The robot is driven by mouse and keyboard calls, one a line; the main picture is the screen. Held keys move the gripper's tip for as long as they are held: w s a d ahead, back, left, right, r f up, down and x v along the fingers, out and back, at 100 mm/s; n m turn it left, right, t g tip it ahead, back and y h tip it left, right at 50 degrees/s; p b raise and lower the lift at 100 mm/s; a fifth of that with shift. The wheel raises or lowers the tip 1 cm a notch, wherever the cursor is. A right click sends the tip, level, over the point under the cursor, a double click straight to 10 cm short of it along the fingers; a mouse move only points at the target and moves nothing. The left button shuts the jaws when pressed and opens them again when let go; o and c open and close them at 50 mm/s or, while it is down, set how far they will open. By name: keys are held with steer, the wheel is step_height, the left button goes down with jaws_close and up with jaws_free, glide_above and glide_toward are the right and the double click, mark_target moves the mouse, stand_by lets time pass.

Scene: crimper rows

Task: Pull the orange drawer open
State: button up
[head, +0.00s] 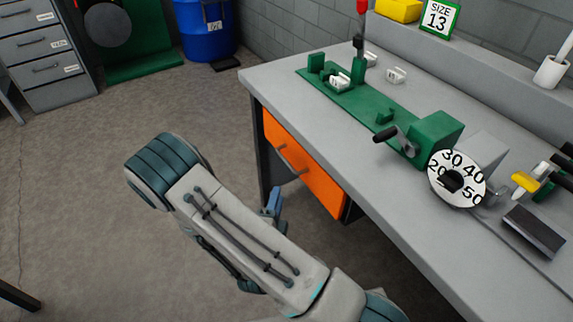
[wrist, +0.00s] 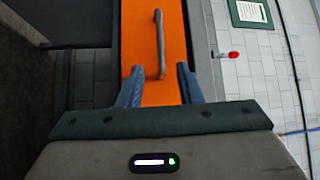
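The orange drawer (head: 304,170) is set under the left part of the grey workbench, its front flush with the frame as far as I can tell. Its grey bar handle (head: 291,160) runs along the front. In the wrist view the drawer front (wrist: 140,37) fills the middle, and the handle (wrist: 159,42) stands upright in the picture. My gripper (wrist: 158,72) is open, with its blue fingers apart on either side of the handle's near end. Nothing is clearly between the fingertips beyond that end. In the head view my gripper (head: 274,202) is partly hidden by my arm.
The grey workbench (head: 283,88) carries a green crimper (head: 432,138), a numbered dial (head: 456,178) and small white parts. A blue barrel (head: 205,30) and a grey cabinet (head: 45,55) stand behind.

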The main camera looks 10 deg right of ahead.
mark_target(288, 162)
steer(key=x, duration=1.2)
steer(key=shift+w+d, duration=0.25)
steer(key=shift+d, duration=0.15)
jaws_close()
